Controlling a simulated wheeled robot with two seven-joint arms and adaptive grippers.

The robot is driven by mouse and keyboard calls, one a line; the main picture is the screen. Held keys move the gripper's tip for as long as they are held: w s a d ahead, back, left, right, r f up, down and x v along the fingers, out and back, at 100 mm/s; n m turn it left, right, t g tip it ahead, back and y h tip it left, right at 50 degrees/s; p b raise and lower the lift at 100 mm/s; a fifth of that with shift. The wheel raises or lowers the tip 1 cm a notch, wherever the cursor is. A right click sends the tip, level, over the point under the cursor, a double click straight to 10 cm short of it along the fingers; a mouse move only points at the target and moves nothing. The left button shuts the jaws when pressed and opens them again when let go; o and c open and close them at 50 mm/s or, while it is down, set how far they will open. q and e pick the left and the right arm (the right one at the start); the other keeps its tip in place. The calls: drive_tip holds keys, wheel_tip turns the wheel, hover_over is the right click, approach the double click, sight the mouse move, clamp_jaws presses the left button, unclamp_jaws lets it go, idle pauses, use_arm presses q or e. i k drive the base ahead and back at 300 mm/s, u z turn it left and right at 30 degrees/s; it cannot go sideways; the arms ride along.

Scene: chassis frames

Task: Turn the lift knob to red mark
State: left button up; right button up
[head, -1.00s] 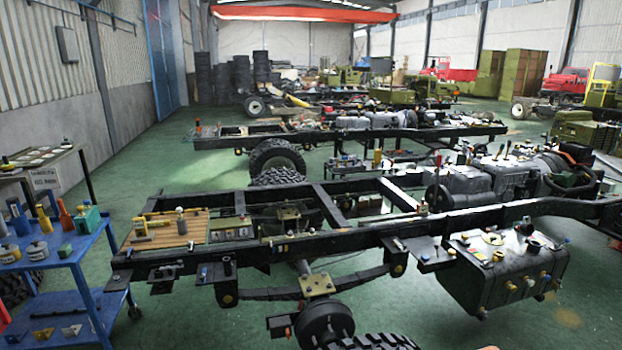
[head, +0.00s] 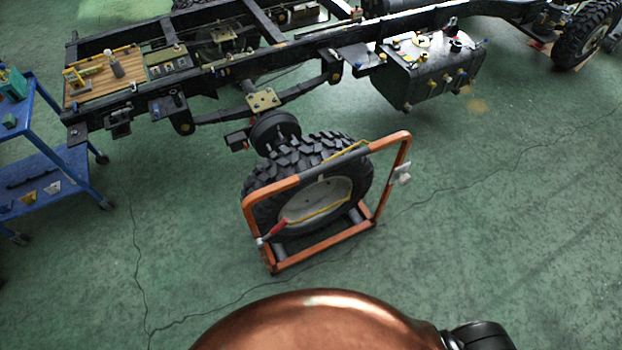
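A large black tyre with a pale hub (head: 316,200) stands in an orange tube frame (head: 322,246) on the floor, in the middle of the head view. A red-handled lever (head: 272,232) sits at the frame's lower left. A small grey-white box (head: 401,173) is fixed on its right upright. I cannot make out which part is the lift knob, and I see no clear red mark. Yellow strips lie across the hub and near the tyre's top. Neither of my grippers is in view.
A black truck chassis (head: 221,76) runs behind the tyre, with an axle hub (head: 275,131) just behind it and a dark tank (head: 432,77) at right. A blue cart (head: 52,187) stands at left. Green floor (head: 490,230) is clear at right and around the frame's front.

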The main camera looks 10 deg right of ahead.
sight(404, 179)
drive_tip(key=z, duration=1.35)
